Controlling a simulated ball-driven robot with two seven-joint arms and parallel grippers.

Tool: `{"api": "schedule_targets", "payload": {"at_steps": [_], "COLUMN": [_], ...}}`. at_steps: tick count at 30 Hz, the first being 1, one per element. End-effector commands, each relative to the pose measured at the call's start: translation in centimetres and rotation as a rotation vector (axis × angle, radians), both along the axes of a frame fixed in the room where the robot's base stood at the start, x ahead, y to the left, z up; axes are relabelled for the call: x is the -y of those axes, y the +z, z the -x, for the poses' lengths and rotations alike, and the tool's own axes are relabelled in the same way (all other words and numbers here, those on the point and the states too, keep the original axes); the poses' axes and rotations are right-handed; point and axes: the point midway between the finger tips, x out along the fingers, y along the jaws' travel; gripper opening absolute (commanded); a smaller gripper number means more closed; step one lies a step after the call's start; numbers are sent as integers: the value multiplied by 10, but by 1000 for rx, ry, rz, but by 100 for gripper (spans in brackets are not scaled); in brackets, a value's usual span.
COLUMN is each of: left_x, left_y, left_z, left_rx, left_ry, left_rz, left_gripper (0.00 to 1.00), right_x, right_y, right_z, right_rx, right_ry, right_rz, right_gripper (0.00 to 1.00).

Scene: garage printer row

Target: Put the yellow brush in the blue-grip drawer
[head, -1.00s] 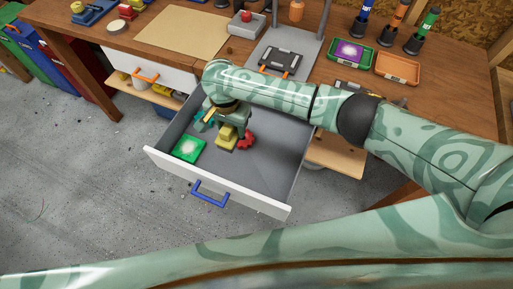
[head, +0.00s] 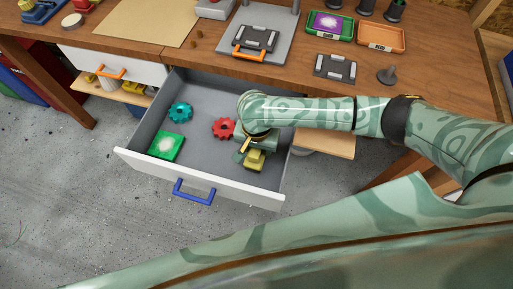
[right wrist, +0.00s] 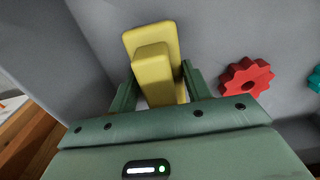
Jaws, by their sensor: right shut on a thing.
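The blue-grip drawer (head: 236,185) is pulled open under the bench, with its blue handle (head: 193,192) on the white front. My right gripper (head: 248,152) is inside the drawer's outline at its right side, shut on the yellow brush (head: 255,160). In the right wrist view the brush (right wrist: 152,60) sits between the two fingers (right wrist: 157,85), over the grey drawer floor. I cannot tell whether the brush touches the floor. My left gripper is not in view.
In the drawer lie a red gear (head: 223,128), a teal gear (head: 180,111) and a green square (head: 166,146). A second drawer with an orange handle (head: 111,72) is at the left. The drawer's middle front is clear.

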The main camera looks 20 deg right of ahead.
Motion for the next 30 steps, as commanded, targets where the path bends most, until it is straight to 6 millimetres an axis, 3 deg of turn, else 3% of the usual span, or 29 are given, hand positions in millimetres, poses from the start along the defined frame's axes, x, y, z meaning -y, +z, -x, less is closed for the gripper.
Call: {"api": "schedule_targets", "payload": {"at_steps": [8,9,10,11,21,30], "left_x": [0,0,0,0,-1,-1], "left_y": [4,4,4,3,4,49], "left_z": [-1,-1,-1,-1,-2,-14], "left_rx": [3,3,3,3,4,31], "left_ry": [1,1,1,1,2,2], "left_rz": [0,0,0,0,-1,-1], "left_gripper": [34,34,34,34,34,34], "right_x": [0,0,0,0,0,-2], "right_y": [0,0,0,0,5,76], "right_z": [0,0,0,0,0,1], "right_rx": [-1,1,1,0,2,5], "right_ry": [-2,-2,-2,-1,0,0], "right_rz": [-1,-1,-1,0,1,-2], "right_gripper": [24,60,68,70,70,70]}}
